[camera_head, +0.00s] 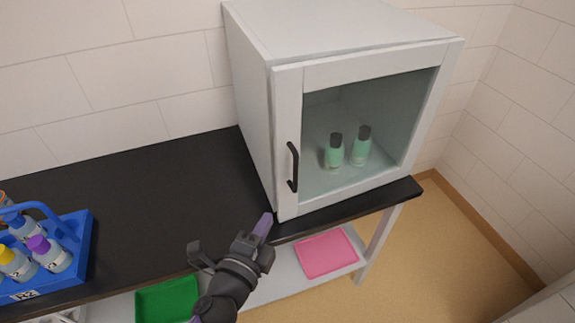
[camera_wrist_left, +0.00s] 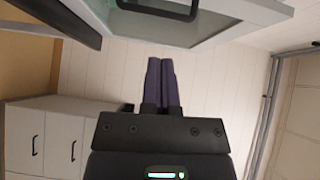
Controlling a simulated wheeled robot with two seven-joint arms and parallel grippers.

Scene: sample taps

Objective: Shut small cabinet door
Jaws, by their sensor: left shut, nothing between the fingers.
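The small white cabinet (camera_head: 248,120) stands on the right end of the black worktop. Its glass-fronted door (camera_head: 288,120) has a black bar handle (camera_head: 293,167) on the left side, and lies flush or nearly flush with the cabinet front; I cannot tell whether a narrow gap is left. The door's frame and handle (camera_wrist_left: 158,10) also show at the top of the left wrist view. My left gripper (camera_head: 264,224) is shut and empty, just below the door's lower left corner in the head view. Its purple fingers (camera_wrist_left: 160,82) are together. My right gripper is out of view.
Two green bottles (camera_head: 347,150) stand inside the cabinet behind the glass. A blue carrier (camera_head: 75,262) with several bottles is at the worktop's left. A green tray (camera_head: 168,298) and a pink tray (camera_head: 326,253) lie on the lower shelf. The worktop (camera_head: 160,190) between is clear.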

